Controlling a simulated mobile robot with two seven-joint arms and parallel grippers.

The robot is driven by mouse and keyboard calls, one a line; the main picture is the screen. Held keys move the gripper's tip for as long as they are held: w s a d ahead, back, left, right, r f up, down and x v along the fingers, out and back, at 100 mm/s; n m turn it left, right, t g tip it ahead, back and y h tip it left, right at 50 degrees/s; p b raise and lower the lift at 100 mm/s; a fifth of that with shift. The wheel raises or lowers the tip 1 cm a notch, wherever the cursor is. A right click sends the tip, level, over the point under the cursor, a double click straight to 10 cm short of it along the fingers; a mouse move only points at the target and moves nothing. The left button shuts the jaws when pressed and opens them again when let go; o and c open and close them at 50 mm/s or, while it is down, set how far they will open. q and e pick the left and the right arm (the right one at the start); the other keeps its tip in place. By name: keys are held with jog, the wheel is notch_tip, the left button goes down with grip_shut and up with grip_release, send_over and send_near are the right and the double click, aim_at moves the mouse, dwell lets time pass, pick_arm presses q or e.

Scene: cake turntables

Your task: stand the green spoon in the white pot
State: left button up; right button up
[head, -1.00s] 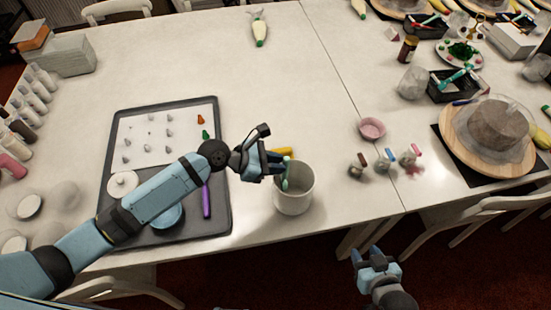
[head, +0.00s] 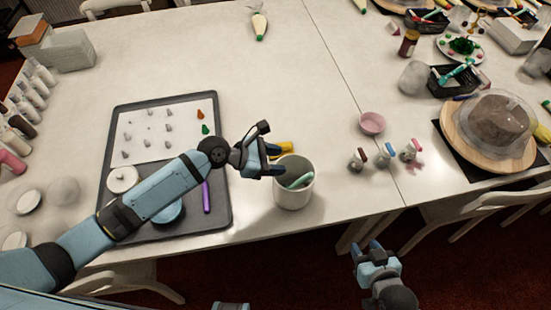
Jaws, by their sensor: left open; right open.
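The white pot (head: 293,196) stands upright near the front edge of the table. The green spoon (head: 300,182) is inside it, leaning, with its upper part showing just within the rim; its lower part is hidden by the pot wall. My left gripper (head: 280,160) is open and empty at the pot's upper left rim, apart from the spoon. My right gripper (head: 368,249) is open and empty, in front of the table's edge, to the lower right of the pot.
A dark tray (head: 222,219) with piping tips and a purple tool (head: 206,196) lies left of the pot. A yellow object (head: 285,147) lies behind the pot. A pink bowl (head: 372,123) and several small bottles stand to the right.

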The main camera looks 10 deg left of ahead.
pick_arm(q)
jog(key=b+v, duration=0.1)
jog(key=v, duration=1.2)
jog(key=shift+a+r, duration=0.25)
jog(key=shift+a, duration=0.05)
jog(key=shift+s, duration=0.1)
jog(key=s+a+f+m+t+y, duration=0.1)
jog(key=s+f+m+t+y, duration=0.2)
jog(key=s+f+m, duration=0.4)
jog(key=s+a+f+m+t+y+p, duration=0.1)
jog(key=s+f+m+t+y, duration=0.3)
jog(key=m, duration=1.2)
jog(key=s+a+f+y, duration=0.1)
jog(key=s+f, duration=0.2)
jog(key=f, duration=0.2)
jog(key=shift+m, duration=0.4)
